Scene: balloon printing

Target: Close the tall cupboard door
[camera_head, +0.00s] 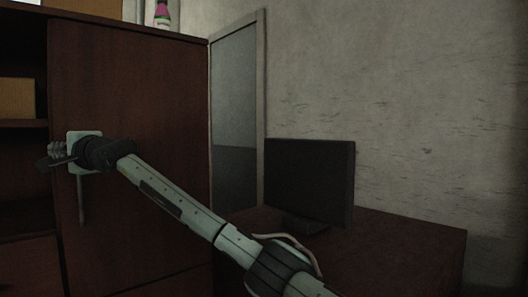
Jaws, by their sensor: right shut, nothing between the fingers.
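The tall cupboard door (150,120) is a dark reddish-brown wood panel at the left. It looks about in line with the cupboard front, but I cannot tell whether it is fully shut. A thin grey vertical bar (81,205), which looks like its handle, shows near its left edge. My right arm reaches in from the bottom right across the door. My right gripper (54,156) is shut and empty at the door's left edge, beside the upper end of the bar. Whether it touches the door is unclear. My left gripper is out of view.
Open shelves with a brown box (17,98) lie left of the door. A pink-and-white bottle (162,15) stands on top of the cupboard. A dark monitor (312,180) stands on a brown desk (400,250) at the right, with a tall grey framed panel (236,95) behind.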

